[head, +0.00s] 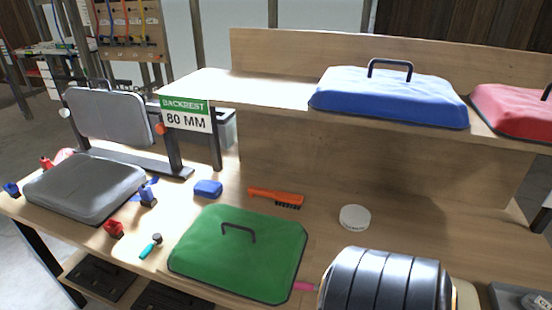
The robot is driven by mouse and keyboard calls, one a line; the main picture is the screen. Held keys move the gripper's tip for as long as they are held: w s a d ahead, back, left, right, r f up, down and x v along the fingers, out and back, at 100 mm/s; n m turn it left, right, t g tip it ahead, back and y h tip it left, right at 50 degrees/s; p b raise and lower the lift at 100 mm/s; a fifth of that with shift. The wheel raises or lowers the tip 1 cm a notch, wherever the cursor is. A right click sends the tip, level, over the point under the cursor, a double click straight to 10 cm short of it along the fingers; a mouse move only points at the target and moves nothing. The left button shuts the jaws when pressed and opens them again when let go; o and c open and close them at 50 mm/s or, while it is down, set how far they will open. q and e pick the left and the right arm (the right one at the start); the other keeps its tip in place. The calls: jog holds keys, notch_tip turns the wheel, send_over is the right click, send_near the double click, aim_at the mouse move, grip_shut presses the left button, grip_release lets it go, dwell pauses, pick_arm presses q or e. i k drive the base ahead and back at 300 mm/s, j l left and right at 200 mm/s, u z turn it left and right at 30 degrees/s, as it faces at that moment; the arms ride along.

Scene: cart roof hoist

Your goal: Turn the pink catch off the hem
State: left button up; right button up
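A grey cushion (85,187) lies flat at the left end of the bench, with small coloured catches around its edge. A pale pink-red piece (64,155) shows at its back edge, partly hidden behind the cushion and next to a red catch (46,163). A blue catch (11,188) is at its left corner, another blue catch (147,195) at its right side, and a red one (113,229) by its front corner. A separate pink bar (304,287) shows by the green cushion's right edge. Neither gripper is in view.
A green cushion (238,253) with a handle lies at the front. A brush (276,197), blue block (208,188), white disc (355,217) and small green-handled tool (150,246) lie around it. A dark ribbed rounded shape (385,285) blocks the front right. Blue (390,97) and red cushions (515,108) sit on the shelf.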

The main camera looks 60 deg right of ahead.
aim_at(302, 286)
jog(key=z, duration=2.1)
jog(key=k+l, duration=0.05)
